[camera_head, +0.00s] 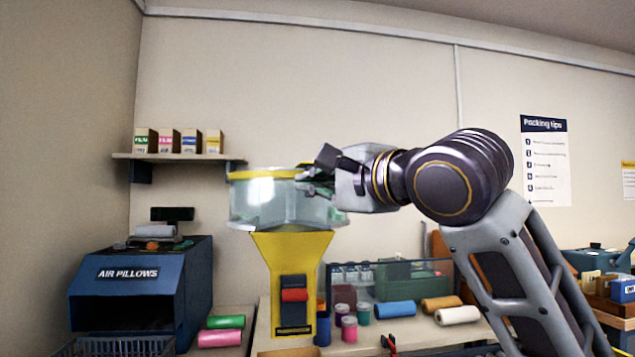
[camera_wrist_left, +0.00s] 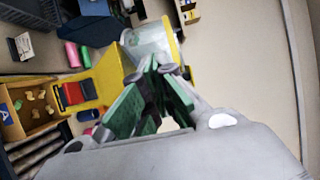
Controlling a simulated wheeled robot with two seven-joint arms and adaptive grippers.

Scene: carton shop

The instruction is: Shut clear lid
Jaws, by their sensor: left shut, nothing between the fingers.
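The yellow loose-fill dispenser (camera_head: 291,262) stands on the bench with a clear hopper (camera_head: 262,205) on top. A yellow band (camera_head: 262,174) runs along the hopper's top edge; I cannot make out the clear lid apart from it, nor whether it is fully down. My left gripper (camera_head: 316,182) is shut and empty at the right side of the hopper's top, overlapping its edge in the picture. In the left wrist view, the gripper's green-padded fingers (camera_wrist_left: 153,74) point toward the clear hopper (camera_wrist_left: 148,45) and its yellow rim (camera_wrist_left: 172,40). Contact cannot be told. My right gripper is out of view.
A blue air-pillow machine (camera_head: 140,290) stands at left. A shelf (camera_head: 180,157) with small boxes hangs on the wall behind. Coloured rolls, jars and a green case (camera_head: 410,282) crowd the bench. The space above the hopper is clear.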

